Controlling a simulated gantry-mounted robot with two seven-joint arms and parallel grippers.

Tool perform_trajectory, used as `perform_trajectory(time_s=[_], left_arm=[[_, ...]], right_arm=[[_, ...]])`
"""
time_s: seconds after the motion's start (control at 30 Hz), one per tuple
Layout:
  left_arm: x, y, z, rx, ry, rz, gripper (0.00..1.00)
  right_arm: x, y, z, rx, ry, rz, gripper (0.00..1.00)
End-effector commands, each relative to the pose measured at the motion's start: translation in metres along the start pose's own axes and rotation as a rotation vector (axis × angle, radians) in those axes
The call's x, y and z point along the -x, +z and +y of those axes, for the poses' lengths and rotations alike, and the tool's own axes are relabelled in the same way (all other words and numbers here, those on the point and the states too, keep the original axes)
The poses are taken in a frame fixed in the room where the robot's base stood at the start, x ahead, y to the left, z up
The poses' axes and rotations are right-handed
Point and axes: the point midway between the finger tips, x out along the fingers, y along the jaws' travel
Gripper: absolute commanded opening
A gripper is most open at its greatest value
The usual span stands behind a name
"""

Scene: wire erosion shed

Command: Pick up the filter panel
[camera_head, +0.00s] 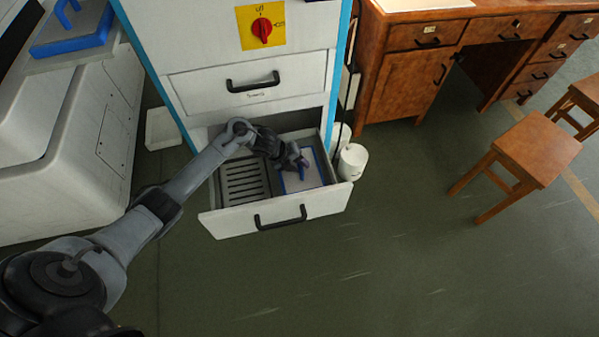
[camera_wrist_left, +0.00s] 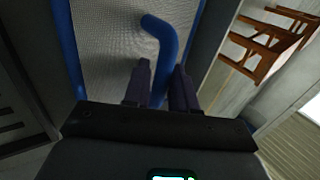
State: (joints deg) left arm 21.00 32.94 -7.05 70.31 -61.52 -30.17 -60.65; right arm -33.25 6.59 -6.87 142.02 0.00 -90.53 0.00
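The filter panel (camera_head: 312,174) is a pale panel with a blue frame and a blue handle. It lies in the right part of the open bottom drawer (camera_head: 329,200). My left gripper (camera_head: 301,164) reaches down over the panel at its handle. In the left wrist view, the grey mesh of the panel (camera_wrist_left: 108,42) and the bent blue handle (camera_wrist_left: 168,45) show. The handle runs down between the two dark fingers (camera_wrist_left: 162,85), which stand apart. Whether they press on it is not clear. My right gripper is not in view.
A slotted grey tray (camera_head: 244,182) fills the drawer's left part. The white cabinet (camera_head: 240,60) rises behind the drawer. A similar blue-handled panel (camera_head: 75,30) lies on the machine at left. A white canister (camera_head: 352,162) stands right of the drawer. A wooden stool (camera_head: 535,150) and open floor are further right.

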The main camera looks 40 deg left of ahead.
Motion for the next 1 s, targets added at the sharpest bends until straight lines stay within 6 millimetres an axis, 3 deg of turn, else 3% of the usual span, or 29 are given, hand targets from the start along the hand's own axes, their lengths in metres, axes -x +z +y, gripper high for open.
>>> perform_trajectory(time_s=[0.1,0.3,0.67,1.0], left_arm=[[0.001,0.000,0.000,0.000,0.000,-0.001,0.26],[0.001,0.000,0.000,0.000,0.000,0.000,0.00],[0.003,0.000,-0.002,-0.001,-0.001,-0.001,0.00],[0.044,0.001,-0.030,-0.004,-0.002,-0.003,0.00]], right_arm=[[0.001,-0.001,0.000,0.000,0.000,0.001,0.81],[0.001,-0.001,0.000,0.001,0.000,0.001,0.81],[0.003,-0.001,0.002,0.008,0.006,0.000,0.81],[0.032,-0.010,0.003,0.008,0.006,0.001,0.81]])
